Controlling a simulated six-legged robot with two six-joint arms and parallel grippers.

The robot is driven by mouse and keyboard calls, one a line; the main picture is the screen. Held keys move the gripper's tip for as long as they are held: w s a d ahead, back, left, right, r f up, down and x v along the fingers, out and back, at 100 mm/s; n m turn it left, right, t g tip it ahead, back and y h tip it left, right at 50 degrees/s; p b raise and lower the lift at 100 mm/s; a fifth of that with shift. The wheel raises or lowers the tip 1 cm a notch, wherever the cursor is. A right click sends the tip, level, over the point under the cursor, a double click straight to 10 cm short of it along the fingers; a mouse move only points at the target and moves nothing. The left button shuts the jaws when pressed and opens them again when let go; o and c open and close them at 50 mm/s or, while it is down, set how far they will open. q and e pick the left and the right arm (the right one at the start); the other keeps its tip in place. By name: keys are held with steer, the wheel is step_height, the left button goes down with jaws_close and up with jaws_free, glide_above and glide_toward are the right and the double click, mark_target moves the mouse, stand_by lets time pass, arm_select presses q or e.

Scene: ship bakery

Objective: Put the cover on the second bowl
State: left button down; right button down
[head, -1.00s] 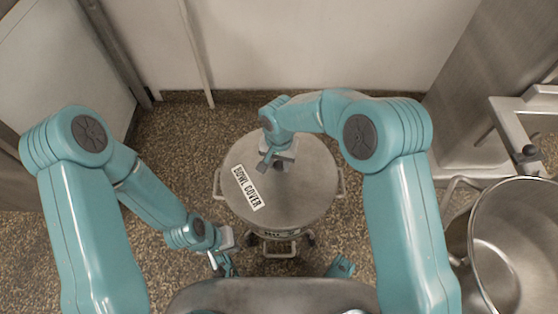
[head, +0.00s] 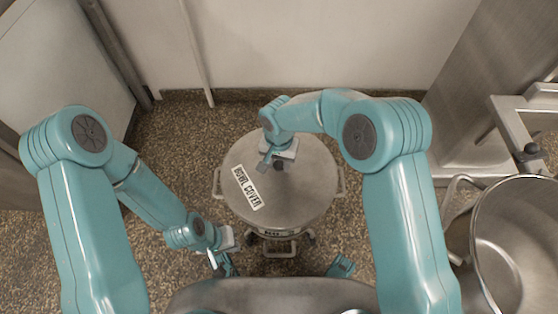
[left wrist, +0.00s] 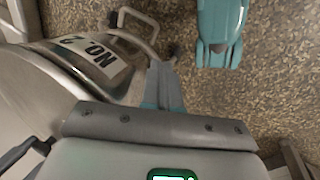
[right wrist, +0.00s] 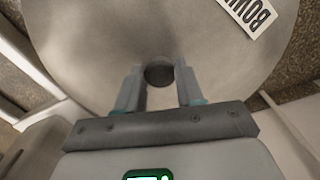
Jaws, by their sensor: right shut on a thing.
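The round grey bowl cover (head: 300,190) carries a "BOWL COVER" label and a dark knob. My right gripper (head: 279,160) is shut on that knob, with a finger on each side of it in the right wrist view (right wrist: 158,85). The cover lies over the second bowl, whose "NO. 2" label (left wrist: 95,60) shows in the left wrist view. From above, the cover hides the bowl's opening. I cannot tell whether the rim fully touches. My left gripper (head: 222,262) is beside the bowl's front left, its fingers together and empty.
An open steel bowl (head: 515,235) stands at the right beside a machine with a metal arm (head: 520,130). A white wall is behind, and speckled floor (head: 180,130) lies open left of the covered bowl.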

steer(key=shift+f+b, duration=0.4)
steer(key=shift+f, duration=0.1)
steer(key=c, duration=0.6)
jaws_free()
